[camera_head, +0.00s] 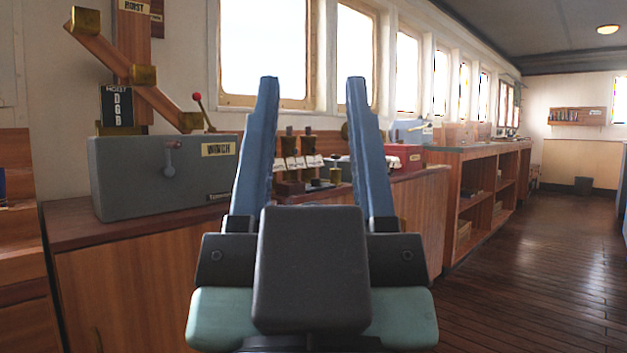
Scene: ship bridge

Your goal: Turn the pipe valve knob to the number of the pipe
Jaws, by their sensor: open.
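My gripper (313,82) is in the centre foreground, its two blue fingers pointing up and spread wide apart. It is open with nothing between the fingers. Behind it on the counter, a row of wooden and brass pieces with white labels (303,163) shows through the gap. The label writing is too small to read. I cannot tell which piece, if any, is the pipe valve knob, and no pipe number is readable. My fingers and gripper body hide part of this counter.
A grey WINCH box (125,180) with a lever stands at left, below a wooden hoist arm (125,68) with brass ends. A red box (408,155) sits right of my gripper on the wooden counter (412,190). Shelves (470,205) continue right. The wooden floor (545,260) there is clear.

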